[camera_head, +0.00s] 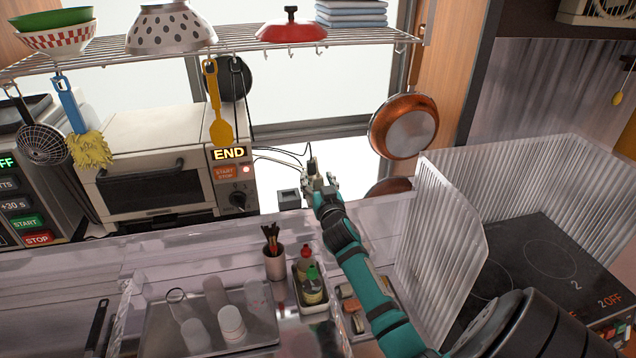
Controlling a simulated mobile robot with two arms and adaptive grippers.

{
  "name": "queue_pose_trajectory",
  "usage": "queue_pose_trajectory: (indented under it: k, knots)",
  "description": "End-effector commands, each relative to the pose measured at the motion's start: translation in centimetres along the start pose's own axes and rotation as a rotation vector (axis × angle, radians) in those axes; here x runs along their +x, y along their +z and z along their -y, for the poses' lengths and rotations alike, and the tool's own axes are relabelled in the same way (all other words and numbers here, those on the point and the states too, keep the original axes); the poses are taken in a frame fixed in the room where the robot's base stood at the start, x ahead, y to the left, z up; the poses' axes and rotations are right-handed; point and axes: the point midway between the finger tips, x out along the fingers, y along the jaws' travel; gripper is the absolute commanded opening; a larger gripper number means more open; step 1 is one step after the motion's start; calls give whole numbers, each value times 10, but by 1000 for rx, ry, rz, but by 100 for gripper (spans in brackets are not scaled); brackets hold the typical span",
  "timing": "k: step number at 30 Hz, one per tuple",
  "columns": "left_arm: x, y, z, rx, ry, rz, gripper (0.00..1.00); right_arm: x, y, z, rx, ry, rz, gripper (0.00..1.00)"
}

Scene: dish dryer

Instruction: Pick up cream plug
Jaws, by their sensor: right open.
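My right arm reaches in from the bottom right, and its gripper (316,178) is at the white windowsill behind the counter. It is open, but its fingers are small in the picture. Dark cords (280,158) run from the toaster oven toward the gripper and end around its fingertips. A small dark piece (311,164) shows right at the fingertips; I cannot tell whether it is a plug or part of the gripper. I cannot make out a cream plug clearly. A small grey box (288,198) stands on the sill just left of the gripper. My left gripper is not in view.
The toaster oven (150,170) showing END stands at left. A wire shelf (230,48) with hanging utensils is above. A copper pan (404,126) hangs right of the gripper. A ribbed splash guard (440,240), a cup (275,262) and a bottle caddy (311,290) flank the arm.

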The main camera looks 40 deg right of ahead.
Motion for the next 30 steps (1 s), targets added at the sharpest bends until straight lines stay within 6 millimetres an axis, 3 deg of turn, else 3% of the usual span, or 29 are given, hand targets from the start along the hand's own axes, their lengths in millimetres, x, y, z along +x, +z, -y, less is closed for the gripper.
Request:
queue_pose_trajectory:
  k: [2,14,24,30]
  knots:
    - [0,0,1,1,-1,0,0,0,0,0,0,0,0,51]
    - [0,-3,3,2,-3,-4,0,0,0,0,0,0,0,0]
    - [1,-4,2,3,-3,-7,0,0,-2,0,-1,0,-2,0]
    - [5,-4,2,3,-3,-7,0,0,-16,-1,-2,0,-6,0]
